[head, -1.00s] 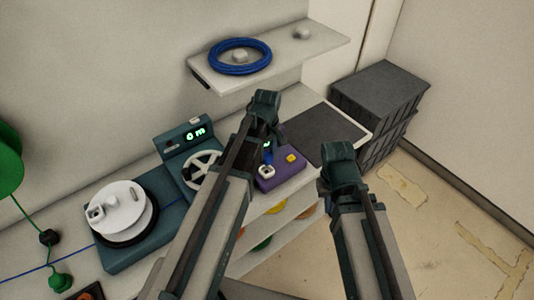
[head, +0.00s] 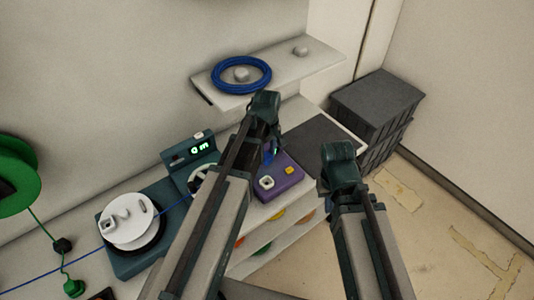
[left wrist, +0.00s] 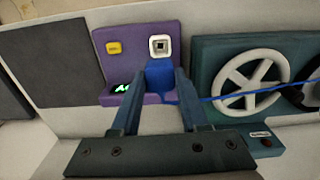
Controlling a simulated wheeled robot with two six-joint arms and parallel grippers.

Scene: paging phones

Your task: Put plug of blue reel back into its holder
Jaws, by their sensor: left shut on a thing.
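The socket is empty. A thin blue cable (left wrist: 240,97) runs right from the plug, past the white handwheel. In the head view the cable leaves at the left edge. The blue reel and the plug's holder cannot be made out. My right gripper (head: 338,155) is on the right; its fingers are hidden.
A blue coil (head: 241,75) lies on the upper shelf. Dark crates (head: 375,105) stand right.

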